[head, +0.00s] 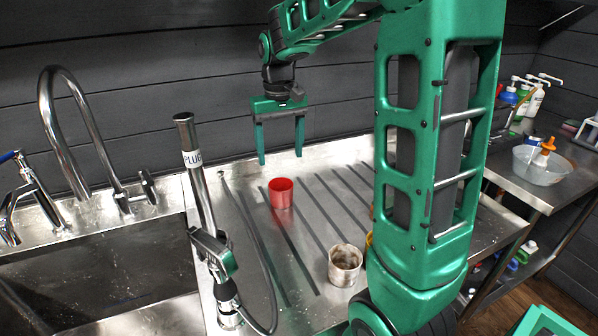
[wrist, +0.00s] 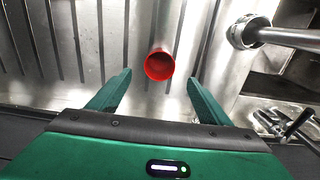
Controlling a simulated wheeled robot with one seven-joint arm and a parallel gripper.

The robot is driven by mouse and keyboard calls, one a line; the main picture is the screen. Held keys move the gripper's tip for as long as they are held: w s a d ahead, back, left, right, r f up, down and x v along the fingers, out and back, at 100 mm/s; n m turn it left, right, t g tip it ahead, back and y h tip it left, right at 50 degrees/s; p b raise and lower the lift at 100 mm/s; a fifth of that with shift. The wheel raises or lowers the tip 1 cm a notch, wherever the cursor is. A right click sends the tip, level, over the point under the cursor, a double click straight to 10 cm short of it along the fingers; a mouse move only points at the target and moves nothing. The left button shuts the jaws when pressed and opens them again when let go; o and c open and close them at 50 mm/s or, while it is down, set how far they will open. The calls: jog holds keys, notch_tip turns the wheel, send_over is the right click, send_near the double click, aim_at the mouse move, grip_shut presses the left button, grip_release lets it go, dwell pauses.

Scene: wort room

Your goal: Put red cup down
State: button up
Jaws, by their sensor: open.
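The red cup (head: 281,193) stands upright on the ribbed steel drainboard (head: 315,210), to the right of the sink. In the wrist view the red cup (wrist: 159,65) shows from above, past the fingertips and roughly between their lines. My gripper (head: 281,155) is open and empty above and behind the cup in the head view. Its two green fingers (wrist: 158,85) are spread wide and do not touch the cup.
A steel upright labelled PLUG (head: 193,160) stands left of the cup at the sink's edge (head: 190,235). A stained metal cup (head: 345,264) stands nearer the front. A curved faucet (head: 75,130) is at left. A side table (head: 545,185) holds a plastic tub and bottles.

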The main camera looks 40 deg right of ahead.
jog(key=s+d+f+m, duration=0.1)
jog(key=s+f+m, duration=0.1)
jog(key=s, duration=1.2)
jog(key=s+d+f+m, duration=0.2)
jog(key=s, duration=1.3)
jog(key=shift+s+d+f, duration=0.2)
jog(key=shift+s+f, duration=0.1)
jog(key=shift+f, duration=0.1)
